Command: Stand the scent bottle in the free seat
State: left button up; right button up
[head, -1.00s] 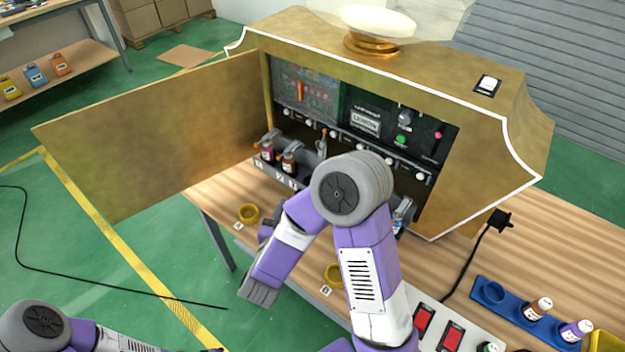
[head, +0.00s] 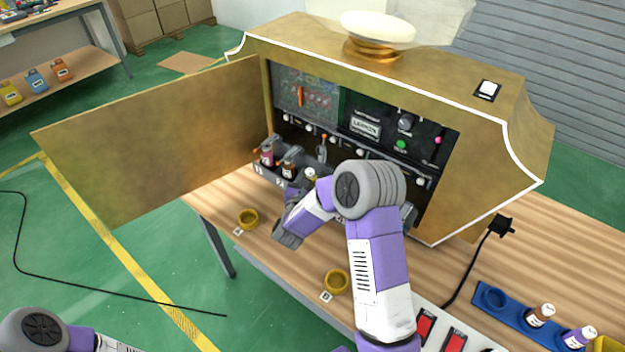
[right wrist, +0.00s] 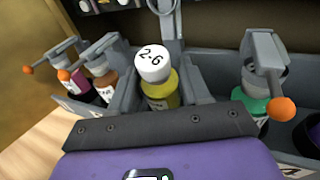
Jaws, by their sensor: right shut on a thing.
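The scent bottle (right wrist: 160,92), yellow with a white numbered cap, is in my right gripper (right wrist: 158,125). In the right wrist view it stands about upright between two grey dividers of the machine's rack (right wrist: 205,85). Its lower part is hidden by the gripper, so I cannot tell whether it touches the seat floor. The lever behind this seat (head: 322,150) is raised. My left gripper is out of view; only part of that arm shows at lower left.
A magenta bottle (right wrist: 75,82) and a brown bottle (right wrist: 105,84) sit left of it under lowered levers; a green bottle (right wrist: 252,103) sits right. A blue holder (head: 512,308) stands at right. The machine's door (head: 150,140) is open.

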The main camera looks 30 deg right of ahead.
aim_at(312, 179)
jog(key=shift+w+d+f, duration=0.15)
jog(key=shift+d+f, duration=0.05)
jog(key=shift+f, duration=0.35)
jog(key=shift+w+d+r+g+y+p, duration=0.2)
jog(key=shift+r+g+y+p, duration=0.05)
jog(key=shift+g+y+p, duration=0.05)
jog(key=shift+w+d+r+g+y+p, duration=0.1)
jog(key=shift+w+d+g+y+p, duration=0.15)
jog(key=shift+g+y, duration=0.2)
jog(key=shift+w+d+g+y+p, duration=0.15)
jog(key=shift+g+y+p, duration=0.15)
jog(key=shift+g+y, duration=0.15)
notch_tip(312, 179, down, 2)
jog(key=shift+f+b, duration=0.1)
jog(key=shift+b, duration=0.2)
jog(key=o, duration=1.1)
